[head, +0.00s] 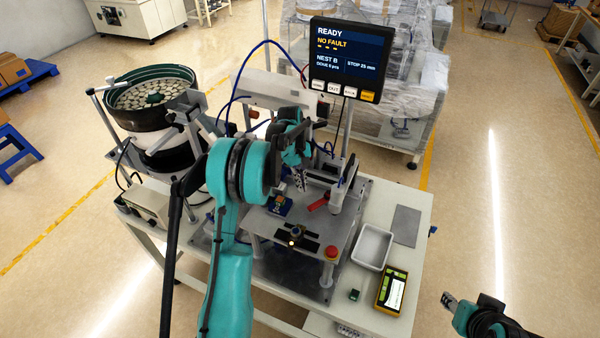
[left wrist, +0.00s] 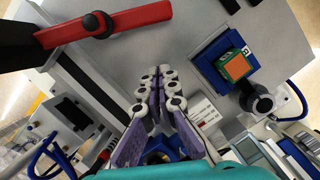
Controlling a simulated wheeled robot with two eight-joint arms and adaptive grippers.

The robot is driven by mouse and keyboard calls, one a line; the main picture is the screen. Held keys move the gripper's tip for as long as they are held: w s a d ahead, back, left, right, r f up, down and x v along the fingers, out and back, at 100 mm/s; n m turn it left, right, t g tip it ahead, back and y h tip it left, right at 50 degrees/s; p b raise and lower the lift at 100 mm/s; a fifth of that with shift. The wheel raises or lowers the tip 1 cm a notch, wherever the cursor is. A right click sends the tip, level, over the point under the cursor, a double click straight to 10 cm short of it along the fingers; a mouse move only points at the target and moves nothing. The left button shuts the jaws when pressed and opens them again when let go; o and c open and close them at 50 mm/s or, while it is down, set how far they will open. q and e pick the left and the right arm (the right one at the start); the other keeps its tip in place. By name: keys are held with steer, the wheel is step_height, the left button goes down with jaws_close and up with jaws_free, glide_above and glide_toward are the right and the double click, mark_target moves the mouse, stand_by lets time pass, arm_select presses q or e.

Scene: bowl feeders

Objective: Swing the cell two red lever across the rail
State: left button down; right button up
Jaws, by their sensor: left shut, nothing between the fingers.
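The red lever (head: 318,205) lies on the grey plate of the cell, at the foot of a grey post. It also shows in the left wrist view (left wrist: 140,17) as a red bar with a black pivot, crossing a dark rail edge at the upper left. My left gripper (head: 301,184) is shut and empty, just left of and above the lever in the head view. In the left wrist view its fingertips (left wrist: 165,72) are together, apart from the lever. My right gripper (head: 451,302) is off the table at the lower right; its jaw state is unclear.
A blue nest with a green-and-orange block (left wrist: 236,66) sits beside the left gripper. A red button (head: 331,252), a white tray (head: 373,247) and a yellow device (head: 392,290) stand to the right. A bowl feeder (head: 150,97) is at left. The screen (head: 346,57) reads READY, NO FAULT.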

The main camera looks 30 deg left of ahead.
mark_target(328, 196)
arm_select(q)
steer(key=d, duration=0.1)
steer(key=s+d+f, duration=0.1)
steer(key=d, duration=0.1)
steer(key=shift+s+f, duration=0.15)
steer(key=shift+s, duration=0.1)
steer(key=shift+s+d, duration=0.35)
steer(key=shift+d, duration=0.15)
steer(key=shift+w, duration=0.1)
steer(key=shift+s+d+n, duration=0.1)
steer(key=shift+s+n, duration=0.1)
steer(key=shift+n, duration=0.1)
